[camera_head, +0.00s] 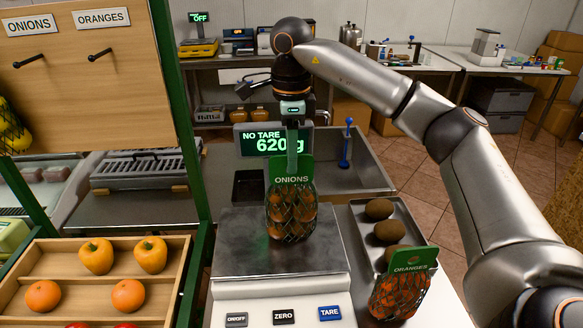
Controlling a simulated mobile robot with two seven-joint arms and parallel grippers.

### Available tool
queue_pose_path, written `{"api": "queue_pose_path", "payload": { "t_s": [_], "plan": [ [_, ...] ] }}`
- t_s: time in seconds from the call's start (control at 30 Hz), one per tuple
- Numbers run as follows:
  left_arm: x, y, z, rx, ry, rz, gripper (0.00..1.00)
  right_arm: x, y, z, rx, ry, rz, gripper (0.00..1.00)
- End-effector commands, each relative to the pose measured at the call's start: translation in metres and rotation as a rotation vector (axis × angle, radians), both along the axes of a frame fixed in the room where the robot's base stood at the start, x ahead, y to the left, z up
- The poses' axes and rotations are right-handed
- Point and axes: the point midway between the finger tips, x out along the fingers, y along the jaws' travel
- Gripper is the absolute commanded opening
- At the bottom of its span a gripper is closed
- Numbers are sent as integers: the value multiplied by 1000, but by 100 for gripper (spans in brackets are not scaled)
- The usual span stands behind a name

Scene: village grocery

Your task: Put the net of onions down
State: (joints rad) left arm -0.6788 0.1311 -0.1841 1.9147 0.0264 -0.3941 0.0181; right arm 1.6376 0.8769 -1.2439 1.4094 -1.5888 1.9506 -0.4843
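The net of onions (291,218) is upright on the metal plate of the scale (240,243), its green ONIONS label (291,181) at the top. The net's underside appears to touch the plate, and the scale display (270,143) reads NO TARE and 620 g. My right gripper (292,160) reaches down from above to the label. Its narrow fingers look closed on the label, though their far side is hidden. My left gripper is out of view.
A wooden crate (92,266) with peppers and oranges stands left. A small black tray (249,187) and a blue-handled tool (346,145) are behind.

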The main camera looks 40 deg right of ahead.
Motion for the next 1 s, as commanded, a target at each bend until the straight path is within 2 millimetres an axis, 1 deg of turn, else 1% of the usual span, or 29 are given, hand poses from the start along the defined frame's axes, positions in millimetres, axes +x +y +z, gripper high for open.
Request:
{"api": "queue_pose_path", "payload": {
  "t_s": [0.03, 0.1, 0.13, 0.2, 0.3, 0.4, 0.57, 1.0],
  "plan": [
    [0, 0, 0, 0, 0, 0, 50, 1, 1, 14, 1, -6, 1, 37],
    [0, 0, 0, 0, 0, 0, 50, 1, 1, 30, 2, -5, 1, 37],
    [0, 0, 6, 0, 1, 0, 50, 1, 0, 40, 0, -4, -1, 37],
    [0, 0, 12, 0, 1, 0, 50, 0, 0, 53, -1, -4, 0, 37],
    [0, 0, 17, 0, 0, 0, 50, 0, 0, 69, -2, -3, 0, 37],
    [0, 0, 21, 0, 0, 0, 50, 0, 0, 79, -1, -2, 1, 37],
    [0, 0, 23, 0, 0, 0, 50, 0, 0, 84, 0, 0, 0, 37],
    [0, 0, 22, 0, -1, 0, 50, 0, 0, 84, -1, 1, 0, 37]
  ]
}}
